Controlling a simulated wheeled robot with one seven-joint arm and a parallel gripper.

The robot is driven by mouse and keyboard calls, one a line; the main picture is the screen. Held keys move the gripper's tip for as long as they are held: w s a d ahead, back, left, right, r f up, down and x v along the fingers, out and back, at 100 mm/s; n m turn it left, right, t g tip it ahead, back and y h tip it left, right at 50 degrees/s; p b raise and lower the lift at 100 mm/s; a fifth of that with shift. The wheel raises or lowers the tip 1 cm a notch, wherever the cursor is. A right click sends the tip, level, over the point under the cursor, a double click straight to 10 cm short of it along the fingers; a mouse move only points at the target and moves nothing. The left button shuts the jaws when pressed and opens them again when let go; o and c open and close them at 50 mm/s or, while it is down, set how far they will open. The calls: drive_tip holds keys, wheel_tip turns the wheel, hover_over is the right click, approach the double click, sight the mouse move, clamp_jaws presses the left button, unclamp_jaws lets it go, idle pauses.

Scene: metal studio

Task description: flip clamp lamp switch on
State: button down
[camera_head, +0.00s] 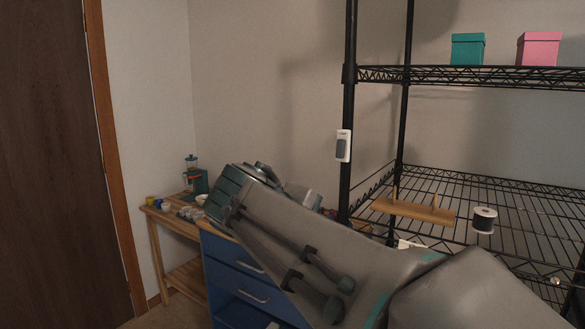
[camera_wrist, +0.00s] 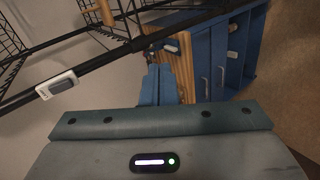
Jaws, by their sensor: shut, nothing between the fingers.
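A white switch unit with a dark grey rocker (camera_head: 343,146) is fixed to the black front post of the wire shelf. It also shows in the wrist view (camera_wrist: 57,84), tilted, at the left on the black post. I cannot tell which way its rocker is set. My gripper (camera_wrist: 158,70) is shut and empty, its blue fingers together. The switch lies left of the fingers in the wrist view, clearly apart from them. In the head view my arm reaches to the left below the switch, and the fingertips are hard to make out. No lamp is clearly visible.
The black wire shelf (camera_head: 470,75) holds a teal box (camera_head: 467,49) and a pink box (camera_head: 538,48) on top. Lower down are a wooden piece (camera_head: 413,210) and a dark spool (camera_head: 484,219). A blue drawer cabinet (camera_head: 240,262) and wooden table (camera_head: 172,222) stand at left.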

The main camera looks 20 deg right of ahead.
sight(339, 154)
drive_tip(key=w+a+r+n+t+h+b, duration=0.1)
drive_tip(key=w+r+t+h, duration=0.2)
drive_tip(key=r, duration=0.9)
drive_tip(key=shift+w+r+h+b, duration=0.15)
drive_tip(key=shift+r+h+b, duration=0.2)
drive_tip(key=shift+h, duration=0.35)
drive_tip(key=shift+f, duration=0.1)
drive_tip(key=p+x, duration=0.1)
drive_tip(key=x, duration=1.3)
drive_tip(key=shift+p, duration=0.35)
drive_tip(key=shift+f, duration=0.15)
